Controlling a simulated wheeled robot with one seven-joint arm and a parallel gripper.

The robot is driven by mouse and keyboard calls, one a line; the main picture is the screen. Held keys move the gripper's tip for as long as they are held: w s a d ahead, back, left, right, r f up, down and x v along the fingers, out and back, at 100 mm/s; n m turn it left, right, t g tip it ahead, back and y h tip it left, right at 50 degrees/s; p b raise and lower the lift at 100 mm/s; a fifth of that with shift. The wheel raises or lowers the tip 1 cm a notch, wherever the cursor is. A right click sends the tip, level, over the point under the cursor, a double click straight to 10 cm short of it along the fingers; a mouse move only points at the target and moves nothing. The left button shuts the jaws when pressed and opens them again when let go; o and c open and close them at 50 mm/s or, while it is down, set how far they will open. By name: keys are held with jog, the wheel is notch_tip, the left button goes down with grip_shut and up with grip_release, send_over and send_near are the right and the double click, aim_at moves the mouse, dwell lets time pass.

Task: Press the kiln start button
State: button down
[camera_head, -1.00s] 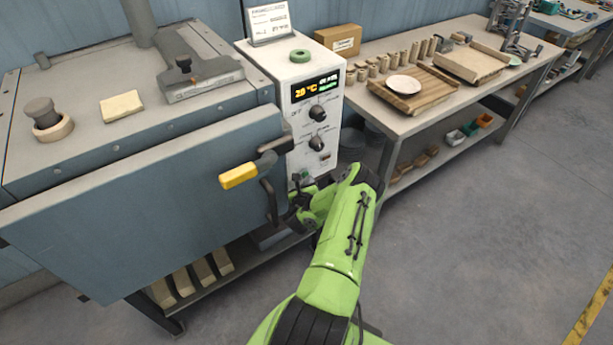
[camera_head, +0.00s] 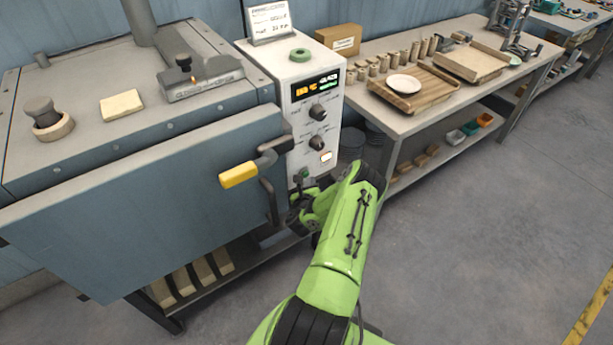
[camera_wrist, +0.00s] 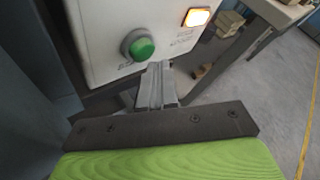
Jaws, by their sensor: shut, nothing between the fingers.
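The kiln's white control box (camera_head: 298,95) stands right of the blue-grey kiln (camera_head: 150,170). Its green start button (camera_wrist: 141,48) shows in the wrist view, low on the panel in a dark ring. A square lamp (camera_wrist: 197,17) above right of it glows orange-white; the lamp also shows in the head view (camera_head: 326,157). The display (camera_head: 315,85) is lit in orange and green. My gripper (camera_wrist: 159,68) is shut and empty, its fingertips just below and right of the green button. I cannot tell whether they touch the panel. In the head view my arm partly hides the gripper.
A workbench (camera_head: 400,125) with cups, a plate and wooden trays stands to the right. Open grey floor (camera_head: 460,230) lies in front.

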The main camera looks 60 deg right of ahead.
jog(key=shift+s, duration=0.2)
jog(key=shift+s+a+b, duration=0.4)
jog(key=shift+s+b, duration=0.3)
jog(key=shift+s, duration=0.05)
jog(key=shift+s+a+b, duration=0.35)
jog(key=shift+s+b, duration=0.35)
jog(key=shift+s+a+b, duration=0.4)
jog(key=shift+s+b, duration=0.3)
jog(key=shift+s, duration=0.05)
jog(key=shift+s, duration=0.1)
